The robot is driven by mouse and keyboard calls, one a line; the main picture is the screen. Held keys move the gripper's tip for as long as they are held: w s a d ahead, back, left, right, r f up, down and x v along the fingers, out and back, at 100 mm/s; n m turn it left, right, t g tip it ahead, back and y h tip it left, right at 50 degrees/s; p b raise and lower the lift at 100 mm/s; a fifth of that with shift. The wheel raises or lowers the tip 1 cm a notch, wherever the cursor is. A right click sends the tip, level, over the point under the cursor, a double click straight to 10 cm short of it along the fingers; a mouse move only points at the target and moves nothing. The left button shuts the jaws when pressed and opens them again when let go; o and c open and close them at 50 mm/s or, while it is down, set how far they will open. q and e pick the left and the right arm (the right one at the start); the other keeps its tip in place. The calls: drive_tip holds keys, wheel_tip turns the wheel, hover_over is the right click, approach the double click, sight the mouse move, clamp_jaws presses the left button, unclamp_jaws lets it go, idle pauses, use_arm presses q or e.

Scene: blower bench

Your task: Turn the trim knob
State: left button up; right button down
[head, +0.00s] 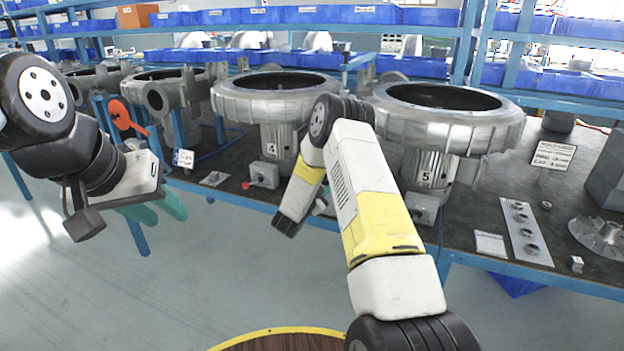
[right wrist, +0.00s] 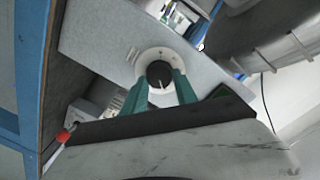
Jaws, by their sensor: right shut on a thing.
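The trim knob (right wrist: 159,74) is a dark round knob with a white pointer line, set in a pale round collar on a grey panel (right wrist: 100,40) in the right wrist view. My right gripper (right wrist: 160,86) has its green fingers on both sides of the knob and is shut on it. The pointer line points toward the lower part of that view. In the head view the right arm hides the knob and most of this gripper; a bit of teal finger shows beside the wrist. My left gripper (head: 160,208) hangs empty at the left before the bench, its teal fingers apart.
Blower housings with motors marked 4 (head: 274,140) and 5 (head: 428,172) stand on the bench (head: 465,215). A grey box with a red knob (head: 262,174) sits below motor 4; another grey box (head: 422,207) is below motor 5. Loose parts lie at the right. Floor in front is clear.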

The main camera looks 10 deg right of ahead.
drive_tip(key=c, duration=1)
unclamp_jaws()
drive_tip(key=shift+o, duration=0.2)
drive_tip(key=v, duration=0.7)
drive_tip(key=shift+s+a, duration=0.25)
drive_tip(key=shift+s, duration=0.1)
